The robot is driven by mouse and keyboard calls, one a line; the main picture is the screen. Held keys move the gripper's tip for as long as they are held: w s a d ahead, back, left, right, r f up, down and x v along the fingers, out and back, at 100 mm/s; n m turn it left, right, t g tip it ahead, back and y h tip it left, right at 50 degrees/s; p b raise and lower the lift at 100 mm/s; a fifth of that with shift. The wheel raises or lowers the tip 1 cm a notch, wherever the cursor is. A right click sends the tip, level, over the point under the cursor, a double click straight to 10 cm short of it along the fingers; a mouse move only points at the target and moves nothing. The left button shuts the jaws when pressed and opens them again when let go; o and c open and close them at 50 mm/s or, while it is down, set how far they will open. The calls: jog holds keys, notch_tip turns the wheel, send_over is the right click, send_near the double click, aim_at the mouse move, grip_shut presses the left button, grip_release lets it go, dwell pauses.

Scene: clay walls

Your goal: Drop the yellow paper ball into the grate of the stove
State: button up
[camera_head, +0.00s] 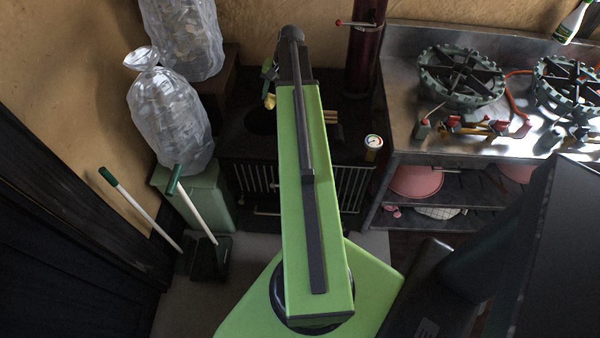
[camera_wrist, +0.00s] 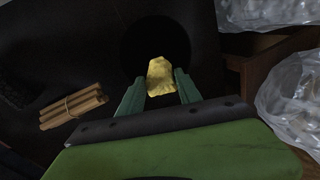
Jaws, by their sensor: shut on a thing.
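The yellow paper ball (camera_wrist: 160,77) is held between the fingertips of my gripper (camera_wrist: 159,86) in the wrist view. Behind it in that view is a round dark opening (camera_wrist: 150,40) in the black stove top. In the head view the yellow paper ball (camera_head: 270,101) shows as a small spot beside my arm, near the gripper (camera_head: 268,88). The black stove (camera_head: 240,150) stands below, with its round opening (camera_head: 260,121) partly hidden by my arm. How high the ball is above the opening I cannot tell.
A tied bundle of sticks (camera_wrist: 73,106) lies on the stove top. A round dial gauge (camera_head: 373,142) sits at its right front. Clear plastic bags (camera_head: 168,115) stand to the left. A metal counter with gas burners (camera_head: 460,75) is at the right. A dark red flue pipe (camera_head: 364,50) rises behind.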

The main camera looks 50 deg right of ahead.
jog(key=shift+w+f, duration=0.55)
jog(key=shift+f, duration=0.3)
jog(key=shift+w+r, duration=0.1)
jog(key=shift+r, duration=0.05)
notch_tip(320, 180, down, 6)
jog(key=b, duration=0.6)
jog(key=o, duration=1.4)
jog(key=shift+r, duration=0.1)
